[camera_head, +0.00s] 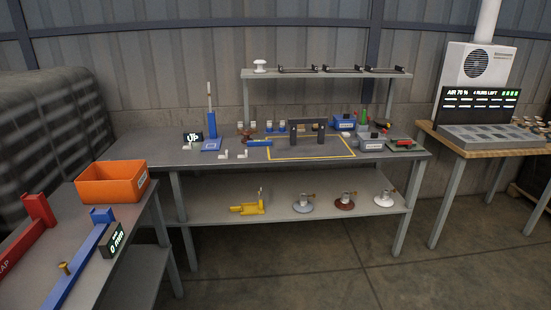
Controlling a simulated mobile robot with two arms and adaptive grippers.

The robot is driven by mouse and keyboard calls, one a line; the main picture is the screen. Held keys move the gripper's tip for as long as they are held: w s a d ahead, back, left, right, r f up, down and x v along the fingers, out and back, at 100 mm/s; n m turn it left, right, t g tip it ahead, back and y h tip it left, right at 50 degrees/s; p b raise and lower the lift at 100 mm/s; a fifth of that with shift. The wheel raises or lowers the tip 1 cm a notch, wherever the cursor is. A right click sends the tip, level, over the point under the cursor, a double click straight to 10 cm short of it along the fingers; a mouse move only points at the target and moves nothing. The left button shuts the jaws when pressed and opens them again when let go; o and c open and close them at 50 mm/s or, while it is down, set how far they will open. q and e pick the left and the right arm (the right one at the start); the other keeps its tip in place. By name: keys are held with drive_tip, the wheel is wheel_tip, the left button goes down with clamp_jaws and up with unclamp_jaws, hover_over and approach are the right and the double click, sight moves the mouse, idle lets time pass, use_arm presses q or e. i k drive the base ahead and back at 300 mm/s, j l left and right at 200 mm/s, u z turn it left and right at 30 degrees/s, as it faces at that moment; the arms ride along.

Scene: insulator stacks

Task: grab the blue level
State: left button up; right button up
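A small blue bar (259,142), perhaps the blue level, lies flat on the grey workbench (150,148) at the left edge of a yellow outlined area. It is too small to make out vials or markings. A longer blue beam (75,268) with an upright blue end lies on the near left table, beside a small display reading 0 mm (112,240). I cannot tell for sure which of the two is the level. Neither of my grippers is in view.
An orange bin (112,182) and a red beam (25,240) are on the left table. A dark bridge-shaped frame (307,125), a blue upright stand (211,125) and several small parts crowd the workbench. The floor ahead is clear.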

sight(269, 142)
drive_tip(key=i+l+u, duration=0.1)
drive_tip(key=i, duration=0.3)
drive_tip(key=i+l+u, duration=0.1)
drive_tip(key=i, duration=0.3)
drive_tip(key=i+j+z, duration=0.65)
drive_tip(key=i+j, duration=0.3)
